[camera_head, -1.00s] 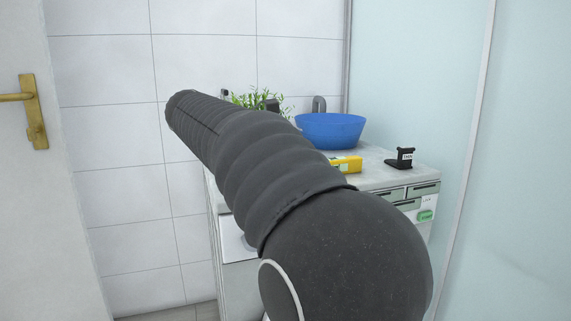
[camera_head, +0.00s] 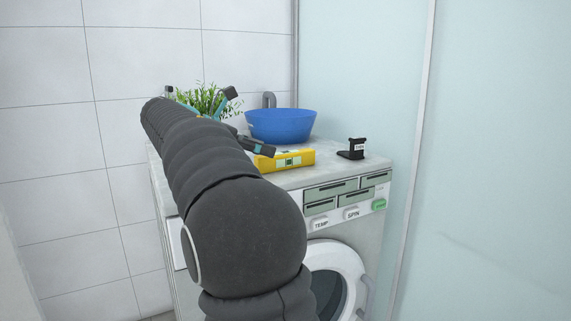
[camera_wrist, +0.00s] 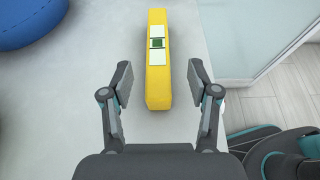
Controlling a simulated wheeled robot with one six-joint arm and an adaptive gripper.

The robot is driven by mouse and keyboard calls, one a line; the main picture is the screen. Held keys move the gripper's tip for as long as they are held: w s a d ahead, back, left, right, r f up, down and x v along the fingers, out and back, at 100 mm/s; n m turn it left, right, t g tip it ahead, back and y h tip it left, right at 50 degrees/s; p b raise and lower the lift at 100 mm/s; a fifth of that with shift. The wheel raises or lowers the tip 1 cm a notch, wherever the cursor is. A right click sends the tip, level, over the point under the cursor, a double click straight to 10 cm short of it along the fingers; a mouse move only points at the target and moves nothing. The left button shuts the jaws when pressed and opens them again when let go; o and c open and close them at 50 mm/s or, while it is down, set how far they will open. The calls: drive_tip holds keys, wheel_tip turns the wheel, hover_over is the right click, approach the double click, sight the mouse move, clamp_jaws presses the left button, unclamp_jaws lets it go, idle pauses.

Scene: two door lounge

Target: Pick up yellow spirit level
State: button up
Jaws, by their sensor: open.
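The yellow spirit level (camera_head: 289,159) lies on the grey top of the washing machine, near its front edge. In the wrist view the level (camera_wrist: 158,88) runs lengthwise away from me, with a green vial between two pale labels. My gripper (camera_wrist: 159,95) is open. Its fingers appear on either side of the level's near end, with a gap on both sides; the height between them is hard to tell. In the head view my gripper (camera_head: 250,120) shows beyond my arm, just left of the level, and my arm hides part of the level's left end.
A blue bowl (camera_head: 281,126) stands behind the level; it also shows in the wrist view (camera_wrist: 24,22). A small black stand (camera_head: 352,149) is to the right. A green plant (camera_head: 203,98) is at the back left. A glass panel (camera_head: 372,80) borders the right side.

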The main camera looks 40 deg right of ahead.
sight(276, 154)
drive_tip(key=shift+f+b+x, duration=0.25)
drive_tip(key=shift+b+x, duration=0.15)
drive_tip(key=shift+x, duration=0.95)
drive_tip(key=shift+f+b+x, duration=0.3)
drive_tip(key=shift+b+x, duration=0.05)
drive_tip(key=shift+x, duration=1)
drive_tip(key=shift+w+a, duration=0.25)
clamp_jaws()
